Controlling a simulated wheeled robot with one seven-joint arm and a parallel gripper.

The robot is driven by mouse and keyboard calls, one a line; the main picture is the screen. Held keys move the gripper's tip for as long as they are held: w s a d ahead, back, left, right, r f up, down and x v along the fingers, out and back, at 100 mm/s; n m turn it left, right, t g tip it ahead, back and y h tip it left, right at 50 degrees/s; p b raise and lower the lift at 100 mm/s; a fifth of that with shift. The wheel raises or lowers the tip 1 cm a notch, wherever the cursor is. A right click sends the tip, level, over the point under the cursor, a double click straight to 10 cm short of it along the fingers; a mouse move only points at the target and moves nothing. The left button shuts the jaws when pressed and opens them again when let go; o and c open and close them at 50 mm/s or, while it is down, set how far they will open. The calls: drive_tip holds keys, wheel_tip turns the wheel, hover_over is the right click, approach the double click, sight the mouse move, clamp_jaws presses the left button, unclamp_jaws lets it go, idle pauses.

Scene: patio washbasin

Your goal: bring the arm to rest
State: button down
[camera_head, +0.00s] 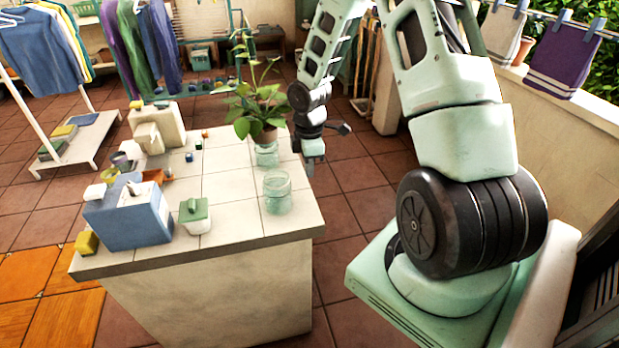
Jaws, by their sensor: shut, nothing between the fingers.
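My arm rises from its base at the right and bends over at the top of the view. My gripper (310,168) hangs down at the right edge of the tiled counter (225,211), beside the potted plant. Its fingers are small in this view; they look shut, with nothing held. I cannot tell exactly how far the fingertips are from the counter edge.
Near my gripper, a potted plant (262,130) stands by a glass jar (277,191). Clothes racks are behind.

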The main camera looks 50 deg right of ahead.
wheel_tip(320, 180, up, 4)
drive_tip(key=shift+r, duration=0.15)
drive_tip(key=s+a+r+m, duration=0.15)
drive_tip(key=a+r, duration=0.25)
drive_tip(key=a, duration=0.6)
drive_tip(key=s+a+r, duration=0.3)
drive_tip(key=a+r, duration=0.1)
drive_tip(key=a, duration=0.7)
drive_tip(key=s+a+r+m, duration=0.1)
drive_tip(key=s+a+r, duration=0.1)
drive_tip(key=s+a, duration=0.4)
drive_tip(key=s+a+r+m, duration=0.1)
drive_tip(key=s+a+r, duration=0.2)
drive_tip(key=s+a, duration=0.3)
drive_tip(key=s, duration=0.5)
drive_tip(key=shift+s+a+y, duration=0.2)
drive_tip(key=shift+s+y, duration=0.05)
drive_tip(key=shift+y, duration=0.05)
